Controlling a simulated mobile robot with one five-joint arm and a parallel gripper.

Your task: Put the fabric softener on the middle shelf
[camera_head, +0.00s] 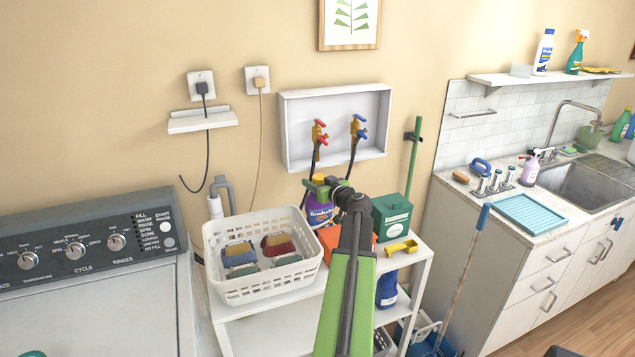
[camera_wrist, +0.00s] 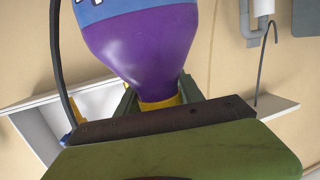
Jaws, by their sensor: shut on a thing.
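The purple bottle (camera_head: 321,216) with a blue-and-white label, which I take for the fabric softener, is upright at the back of the white cart, partly hidden by my arm. My gripper (camera_head: 326,187) is shut on its yellow neck. In the wrist view the purple bottle (camera_wrist: 140,45) hangs upside down in the picture, with its yellow collar between the jaws of my gripper (camera_wrist: 160,102). I cannot tell whether its base touches the cart top. The middle shelf (camera_head: 268,328) of the cart shows below the top. A dark blue bottle (camera_head: 387,290) stands on its right part.
A white basket (camera_head: 262,286) with several packages fills the cart top's left. A green box (camera_head: 391,216) and a yellow object (camera_head: 402,247) are at its right. A washing machine (camera_head: 95,280) stands left, a sink counter (camera_head: 530,230) right. A mop (camera_head: 462,270) leans between cart and counter.

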